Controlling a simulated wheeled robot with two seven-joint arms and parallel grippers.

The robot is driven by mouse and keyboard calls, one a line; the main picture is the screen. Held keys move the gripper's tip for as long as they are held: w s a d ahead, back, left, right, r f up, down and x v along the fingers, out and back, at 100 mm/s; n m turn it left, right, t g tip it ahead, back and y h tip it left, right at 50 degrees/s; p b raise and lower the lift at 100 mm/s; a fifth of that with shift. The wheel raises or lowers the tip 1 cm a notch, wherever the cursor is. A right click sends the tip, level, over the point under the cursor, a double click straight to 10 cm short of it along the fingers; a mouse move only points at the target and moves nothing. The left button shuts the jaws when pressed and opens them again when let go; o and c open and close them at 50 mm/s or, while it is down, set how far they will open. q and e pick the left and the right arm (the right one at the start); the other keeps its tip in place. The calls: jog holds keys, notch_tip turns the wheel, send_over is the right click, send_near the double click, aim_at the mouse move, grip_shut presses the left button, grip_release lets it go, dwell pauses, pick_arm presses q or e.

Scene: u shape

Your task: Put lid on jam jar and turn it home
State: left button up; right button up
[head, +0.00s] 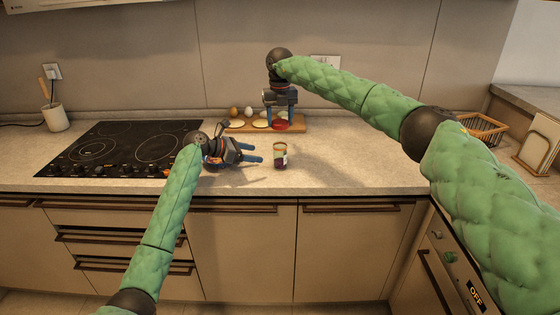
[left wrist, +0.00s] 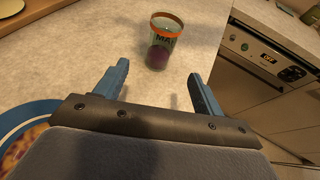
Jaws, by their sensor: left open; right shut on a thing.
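The jam jar (head: 280,158) stands upright on the counter, its top rim orange, with a label and dark contents. It also shows in the left wrist view (left wrist: 164,42), ahead of the fingers. My left gripper (head: 260,153) is open and empty, pointing at the jar from the left, with the jar just beyond its fingertips. In the left wrist view, the jar lies between the lines of the two fingers (left wrist: 159,72). My right gripper (head: 281,116) points down and is shut on the lid.
The wooden board (head: 300,124) at the back also carries eggs and pale round things. A black cooktop (head: 110,148) lies left. A blue-rimmed plate (left wrist: 40,112) with food is beside my left gripper. A wire basket (head: 485,128) stands right. The counter right of the jar is clear.

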aim_at(274, 156)
pick_arm(q)
jog(key=x, duration=1.2)
jog(key=c, duration=1.5)
pick_arm(e)
jog(key=shift+f, duration=2.45)
